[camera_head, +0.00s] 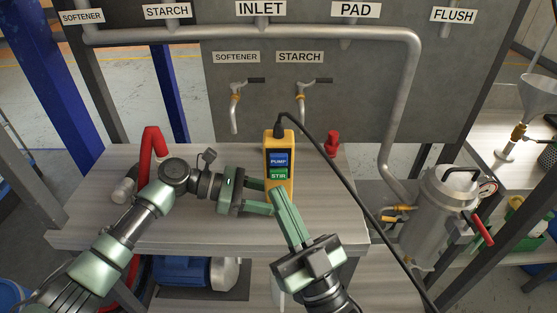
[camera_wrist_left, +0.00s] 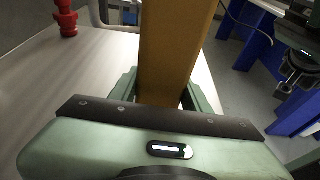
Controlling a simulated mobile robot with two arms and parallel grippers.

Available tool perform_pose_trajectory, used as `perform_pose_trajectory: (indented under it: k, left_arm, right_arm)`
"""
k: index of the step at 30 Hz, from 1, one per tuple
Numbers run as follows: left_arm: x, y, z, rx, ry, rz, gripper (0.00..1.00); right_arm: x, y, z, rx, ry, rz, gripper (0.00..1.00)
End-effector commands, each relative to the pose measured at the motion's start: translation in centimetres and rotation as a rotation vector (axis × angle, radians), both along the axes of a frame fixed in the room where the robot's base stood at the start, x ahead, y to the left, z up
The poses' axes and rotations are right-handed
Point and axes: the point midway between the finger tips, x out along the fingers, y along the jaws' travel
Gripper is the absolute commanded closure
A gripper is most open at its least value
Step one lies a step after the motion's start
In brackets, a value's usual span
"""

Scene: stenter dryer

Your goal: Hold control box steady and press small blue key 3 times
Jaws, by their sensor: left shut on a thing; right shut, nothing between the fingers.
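The yellow control box (camera_head: 269,150) stands upright above the bench, its face towards me. It has a blue key marked PUMP (camera_head: 279,160) above a green key marked STIR (camera_head: 279,174). My left gripper (camera_head: 264,197) is shut on the lower part of the control box from the left. In the left wrist view the box's yellow body (camera_wrist_left: 175,45) runs up between the fingers. My right gripper (camera_head: 280,194) is shut and empty, its tips in front of the box just below the green key. Whether the tips touch the box I cannot tell. They hide part of its lower face.
A black cable (camera_head: 340,170) runs from the box's top to the right and down. A red fitting (camera_head: 332,143) stands on the bench (camera_head: 190,232) behind right. A red pipe (camera_head: 150,150) rises at left. A metal canister (camera_head: 438,215) stands at right.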

Motion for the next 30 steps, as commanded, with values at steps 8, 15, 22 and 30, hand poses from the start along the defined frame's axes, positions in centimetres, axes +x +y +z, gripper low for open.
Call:
perform_pose_trajectory:
  k: [8, 15, 22, 30]
  left_arm:
    - [0.0, 0.0, 0.1, -0.001, -0.001, 0.001, 0.27]
    - [0.0, 0.0, 0.0, -0.001, 0.0, 0.0, 0.27]
    - [0.1, 1.6, 0.4, 0.002, -0.001, 0.003, 0.27]
    - [0.1, 7.1, 2.2, 0.0, -0.002, 0.004, 0.27]
  right_arm:
    - [0.0, 0.0, 0.0, 0.0, 0.0, 0.0, 1.0]
    - [0.0, 0.0, 0.0, 0.0, 0.0, 0.0, 1.0]
    - [0.0, 0.0, 0.0, 0.0, 0.0, 0.0, 1.0]
    - [0.0, 0.0, 0.0, 0.0, 0.0, 0.0, 1.0]
